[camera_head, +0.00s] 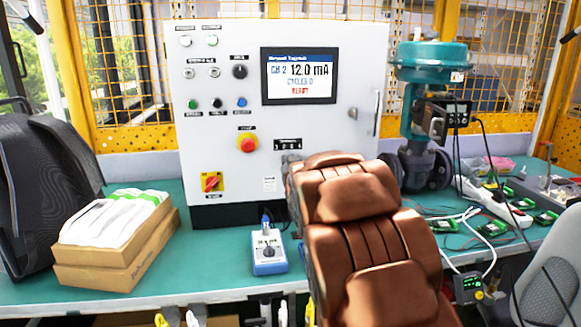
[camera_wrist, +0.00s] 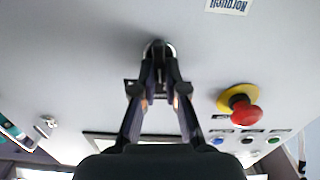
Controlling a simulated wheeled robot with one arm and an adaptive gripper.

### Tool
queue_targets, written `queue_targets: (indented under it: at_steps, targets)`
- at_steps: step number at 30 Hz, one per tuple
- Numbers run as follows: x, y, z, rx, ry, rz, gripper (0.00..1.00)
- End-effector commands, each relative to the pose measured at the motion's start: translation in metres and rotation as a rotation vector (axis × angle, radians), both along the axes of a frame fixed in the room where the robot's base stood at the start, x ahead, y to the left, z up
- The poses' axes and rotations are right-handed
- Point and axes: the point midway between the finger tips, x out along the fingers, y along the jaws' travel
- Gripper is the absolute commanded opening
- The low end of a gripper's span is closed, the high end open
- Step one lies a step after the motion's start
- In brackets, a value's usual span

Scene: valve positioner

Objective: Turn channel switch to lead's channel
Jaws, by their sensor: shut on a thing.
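The grey control cabinet (camera_head: 218,140) stands upright on the bench, with a screen (camera_head: 298,76) reading CH 2, 12.0 mA, CYCLES 0 and a red word below. A small numbered plate (camera_head: 288,143) sits under the screen. In the wrist view, my gripper (camera_wrist: 158,66) is shut on a round, pale-rimmed knob (camera_wrist: 158,46) on the panel, which looks like the channel switch. Its pointer is hidden by the fingers. In the head view my brown arm covers the grip area. I cannot tell which channel a lead is plugged into.
A red emergency stop (camera_head: 247,143) is left of the grip, close beside it in the wrist view (camera_wrist: 245,110). A blue box with a knob (camera_head: 268,254) stands in front. Cartons (camera_head: 118,255) are left; a teal valve (camera_head: 428,75), boards and cables are right.

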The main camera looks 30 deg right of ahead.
Motion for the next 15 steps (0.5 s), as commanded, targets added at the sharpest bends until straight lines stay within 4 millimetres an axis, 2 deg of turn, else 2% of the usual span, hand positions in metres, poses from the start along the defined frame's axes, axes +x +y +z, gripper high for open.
queue_targets:
  at_steps: [6,15]
  targets:
    - [0.0013,0.0013,-0.0005,-0.100,0.039,0.001,0.00]
    - [0.0017,0.0019,0.0007,-0.153,0.060,0.001,0.00]
